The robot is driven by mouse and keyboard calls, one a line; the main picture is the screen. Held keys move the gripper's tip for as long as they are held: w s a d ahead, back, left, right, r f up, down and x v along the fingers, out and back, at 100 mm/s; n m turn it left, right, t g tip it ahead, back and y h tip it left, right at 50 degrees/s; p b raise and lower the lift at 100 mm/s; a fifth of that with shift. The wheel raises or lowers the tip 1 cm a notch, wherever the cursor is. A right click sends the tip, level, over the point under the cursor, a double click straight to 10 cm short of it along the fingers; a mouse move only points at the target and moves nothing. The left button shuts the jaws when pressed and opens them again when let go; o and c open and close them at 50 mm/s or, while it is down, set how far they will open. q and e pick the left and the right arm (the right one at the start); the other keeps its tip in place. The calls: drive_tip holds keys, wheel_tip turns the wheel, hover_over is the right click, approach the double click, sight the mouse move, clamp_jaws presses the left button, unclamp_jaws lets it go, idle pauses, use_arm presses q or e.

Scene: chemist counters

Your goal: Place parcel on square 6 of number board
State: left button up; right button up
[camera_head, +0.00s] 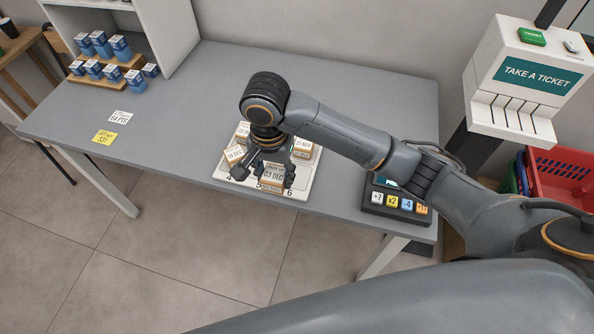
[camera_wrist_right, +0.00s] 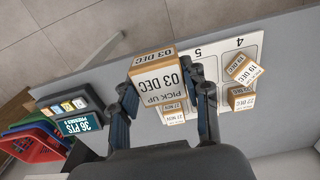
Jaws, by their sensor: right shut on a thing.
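The number board (camera_head: 303,179) is a white sheet on the grey counter, with parcels on its back squares. My right gripper (camera_head: 265,172) is shut on a small brown-and-white parcel (camera_head: 272,177) marked 03 DEC, over the board's front edge. The printed 6 shows just right of the parcel and the 5 just left of it. In the right wrist view the parcel (camera_wrist_right: 158,80) sits between the two fingers, and the board's 4 and 5 show beyond it; the 6 is hidden there. I cannot tell whether the parcel touches the board. My left gripper is not in view.
Other parcels stand on the board, such as one marked 27 NOV (camera_head: 303,147) and one at the left (camera_head: 235,154). A dark keypad (camera_head: 385,203) with coloured keys is to the right.

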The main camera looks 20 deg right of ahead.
drive_tip(key=w+d+f, duration=0.2)
drive_tip(key=w+d, duration=0.1)
drive_tip(key=w, duration=0.1)
drive_tip(key=p, duration=0.1)
hover_over(296, 176)
drive_tip(key=f, duration=0.5)
drive_tip(key=shift+s+a+f, duration=0.15)
drive_tip(key=shift+a+f, duration=0.1)
drive_tip(key=shift+a, duration=0.05)
drive_tip(key=f, duration=0.3)
drive_tip(key=shift+d, duration=0.3)
drive_tip(key=shift+w+f, duration=0.2)
drive_tip(key=shift+f, duration=0.1)
use_arm(q)
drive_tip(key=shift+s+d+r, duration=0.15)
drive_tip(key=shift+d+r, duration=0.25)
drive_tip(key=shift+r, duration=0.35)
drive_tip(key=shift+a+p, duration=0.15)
drive_tip(key=shift+p, duration=0.15)
use_arm(e)
drive_tip(key=shift+f, duration=0.15)
drive_tip(key=o, duration=1.2)
